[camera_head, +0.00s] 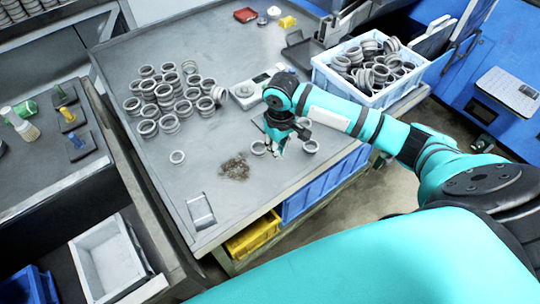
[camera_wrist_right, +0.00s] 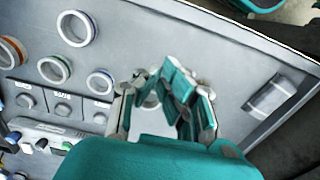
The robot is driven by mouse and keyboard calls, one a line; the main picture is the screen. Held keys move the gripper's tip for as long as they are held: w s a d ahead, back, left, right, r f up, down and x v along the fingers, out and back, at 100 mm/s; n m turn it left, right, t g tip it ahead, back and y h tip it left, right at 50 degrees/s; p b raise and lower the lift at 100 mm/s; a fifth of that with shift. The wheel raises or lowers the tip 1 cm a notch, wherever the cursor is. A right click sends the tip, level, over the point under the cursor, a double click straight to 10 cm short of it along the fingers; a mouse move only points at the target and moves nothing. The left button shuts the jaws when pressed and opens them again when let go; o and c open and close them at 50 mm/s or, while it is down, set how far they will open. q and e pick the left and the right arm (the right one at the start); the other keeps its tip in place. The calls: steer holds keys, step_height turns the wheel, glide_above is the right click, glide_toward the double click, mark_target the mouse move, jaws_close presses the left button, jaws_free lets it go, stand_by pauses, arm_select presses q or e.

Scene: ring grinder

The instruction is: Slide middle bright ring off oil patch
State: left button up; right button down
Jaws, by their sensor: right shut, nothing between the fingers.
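Three bright rings lie apart in a row on the grey table (camera_head: 222,205): a left one (camera_head: 171,157), a middle one (camera_head: 253,148) and a right one (camera_head: 316,147). The brown oil patch (camera_head: 235,168) lies between the left and middle rings, closer to the middle one, which sits just off its upper right edge. My right gripper (camera_head: 279,150) points down at the table between the middle and right rings, shut and empty. In the right wrist view its fingers (camera_wrist_right: 168,98) partly cover a ring; which one I cannot tell. The left gripper is out of view.
Several stacked grey rings (camera_head: 165,92) stand at the table's upper left. A small scale (camera_head: 244,95) is behind my gripper, and a blue-white crate (camera_head: 345,92) of rings is at upper right. A metal bracket (camera_head: 201,211) lies near the front edge.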

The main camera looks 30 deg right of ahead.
mark_target(245, 134)
step_height(245, 134, down, 9)
steer(key=w, duration=0.2)
steer(key=shift+w+a+r, duration=0.25)
steer(key=shift+w+r, duration=0.05)
steer(key=shift+w, duration=0.05)
steer(key=shift+w+f, duration=0.1)
steer(key=shift+w, duration=0.6)
steer(key=shift+a, duration=0.1)
steer(key=w+b, duration=0.1)
steer(key=w, duration=0.1)
steer(key=w+a+b, duration=0.1)
steer(key=w, duration=0.2)
steer(key=w+b, duration=0.2)
steer(key=w, duration=0.1)
steer(key=shift+a+f, duration=0.15)
steer(key=shift+f, duration=0.15)
steer(key=w+b, duration=0.5)
steer(key=shift+w+a, duration=0.2)
steer(key=shift+a, duration=0.15)
steer(key=shift+w+r, duration=0.25)
steer(key=shift+w, duration=0.1)
steer(key=shift+r, duration=0.1)
